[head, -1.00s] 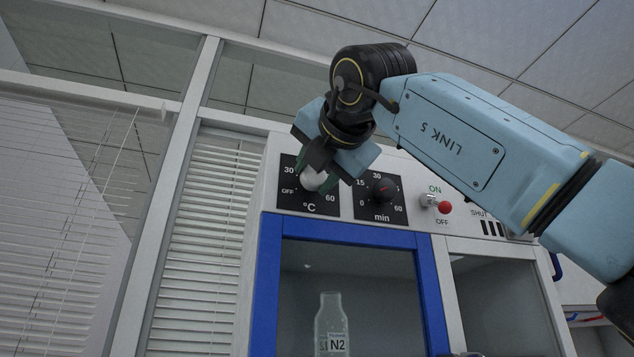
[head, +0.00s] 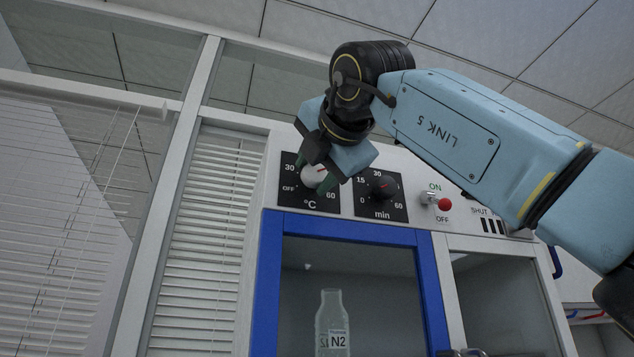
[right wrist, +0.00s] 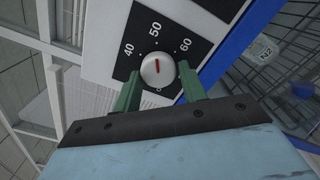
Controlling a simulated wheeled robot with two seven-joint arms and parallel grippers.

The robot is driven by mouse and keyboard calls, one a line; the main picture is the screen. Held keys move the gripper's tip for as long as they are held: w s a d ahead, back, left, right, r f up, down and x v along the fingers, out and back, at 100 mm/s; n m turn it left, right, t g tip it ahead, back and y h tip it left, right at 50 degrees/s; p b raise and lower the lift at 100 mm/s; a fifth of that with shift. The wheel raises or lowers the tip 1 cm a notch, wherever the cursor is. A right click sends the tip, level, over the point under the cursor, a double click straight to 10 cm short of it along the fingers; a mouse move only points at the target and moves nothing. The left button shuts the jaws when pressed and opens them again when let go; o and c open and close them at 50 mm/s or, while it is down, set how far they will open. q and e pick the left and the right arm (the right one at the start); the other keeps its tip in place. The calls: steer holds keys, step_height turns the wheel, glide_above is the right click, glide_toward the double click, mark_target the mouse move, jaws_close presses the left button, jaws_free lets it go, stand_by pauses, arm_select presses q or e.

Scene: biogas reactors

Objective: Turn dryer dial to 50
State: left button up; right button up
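The dryer's temperature dial (head: 312,177) is a white round knob with a red pointer on a black °C panel. In the right wrist view the dial (right wrist: 157,70) has its red line pointing up at the 50 mark (right wrist: 154,27), between 40 and 60. My right gripper (head: 315,174) is at the dial, with its green fingers on either side of the knob. In the right wrist view the gripper (right wrist: 159,82) is open, with small gaps between fingertips and knob. In the head view the gripper hides the upper scale. My left gripper is not in view.
A black minutes dial (head: 383,188) sits right of the temperature dial, close to my gripper. Further right is a red-tipped ON/OFF switch (head: 437,202). Below is a blue-framed dryer door (head: 350,228) with a bottle labelled N2 (head: 332,320) behind the glass.

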steer(key=o, duration=0.3)
steer(key=shift+s, duration=0.1)
steer(key=shift+s+d, duration=0.15)
steer(key=shift+s, duration=0.1)
steer(key=b+v, duration=0.4)
steer(key=v, duration=0.8)
steer(key=shift+s+b, duration=0.35)
steer(key=shift+r, duration=0.1)
